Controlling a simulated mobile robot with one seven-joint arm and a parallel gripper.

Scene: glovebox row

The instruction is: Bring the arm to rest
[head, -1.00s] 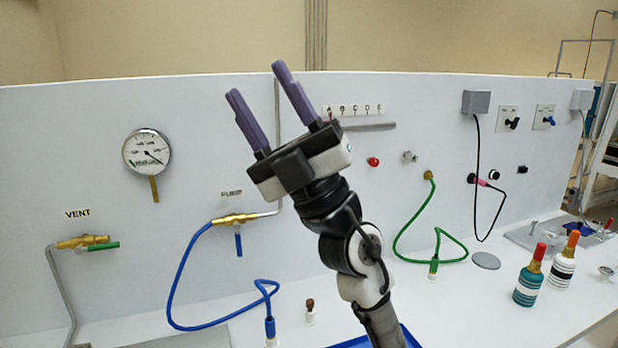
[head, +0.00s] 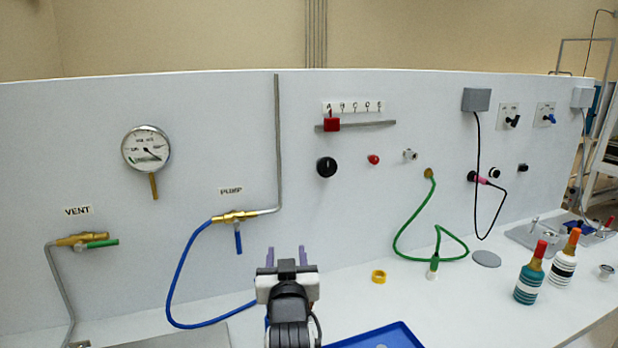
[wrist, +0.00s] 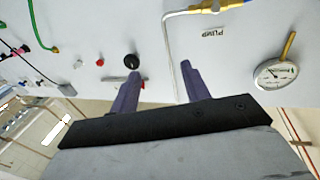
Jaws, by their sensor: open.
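My gripper (head: 286,254) is low in the middle of the head view, in front of the white panel and above the bench. Its two purple fingers are apart with nothing between them. In the wrist view my gripper (wrist: 160,78) also shows open and empty, with the panel beyond the fingertips. My arm is drawn in low, near the bottom edge of the head view, and hides part of the bench and the end of the blue hose.
A blue tray (head: 395,338) lies right of my arm, with a yellow ring (head: 378,276) behind it. A blue hose (head: 180,275) hangs at the left and a green hose (head: 400,240) at the right. Teal-banded (head: 528,285) and black-banded (head: 563,265) bottles stand on the right.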

